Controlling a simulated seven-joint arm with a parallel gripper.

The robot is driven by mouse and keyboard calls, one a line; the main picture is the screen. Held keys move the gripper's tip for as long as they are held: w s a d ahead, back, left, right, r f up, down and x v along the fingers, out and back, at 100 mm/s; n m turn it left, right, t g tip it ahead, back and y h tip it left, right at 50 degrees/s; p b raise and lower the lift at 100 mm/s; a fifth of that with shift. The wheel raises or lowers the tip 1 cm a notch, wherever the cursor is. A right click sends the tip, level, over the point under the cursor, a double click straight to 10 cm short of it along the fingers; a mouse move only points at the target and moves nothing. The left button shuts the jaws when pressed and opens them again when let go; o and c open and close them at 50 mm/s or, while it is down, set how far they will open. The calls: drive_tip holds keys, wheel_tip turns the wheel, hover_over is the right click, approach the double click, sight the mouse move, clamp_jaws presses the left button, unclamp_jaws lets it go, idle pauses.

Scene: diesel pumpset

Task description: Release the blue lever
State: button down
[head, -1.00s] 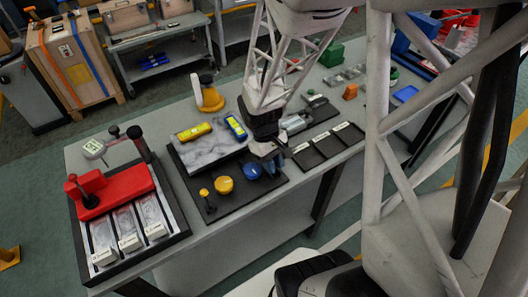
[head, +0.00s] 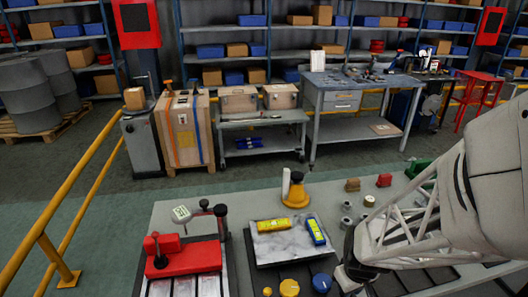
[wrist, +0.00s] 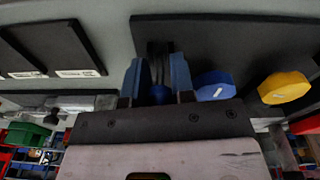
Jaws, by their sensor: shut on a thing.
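In the wrist view, my gripper (wrist: 157,76) has its two blue fingers on either side of the blue lever (wrist: 160,95), which shows as a dark stem with a blue part between them. The fingers are shut on it. The lever stands at the edge of a dark panel (wrist: 228,45). A blue knob (wrist: 213,86) is just right of the fingers, and a yellow knob (wrist: 285,87) is further right. In the head view, my gripper (head: 345,281) is low, right of the blue knob (head: 322,283); the lever is hidden there.
A marble-like plate with a yellow device (head: 274,226) and a blue-yellow device (head: 316,232) lies behind the knobs. A yellow-based stand (head: 296,194) is beyond it. A red block (head: 184,260) is at the left. Dark trays (wrist: 52,45) lie left of the fingers in the wrist view.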

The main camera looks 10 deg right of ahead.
drive_tip(key=shift+s+f+t, duration=0.1)
drive_tip(key=shift+s+t, duration=0.2)
drive_tip(key=shift+t, duration=0.6)
drive_tip(key=shift+s, duration=0.1)
drive_tip(key=c, duration=1.2)
unclamp_jaws()
drive_tip(key=shift+c, duration=0.2)
drive_tip(key=shift+w, duration=0.2)
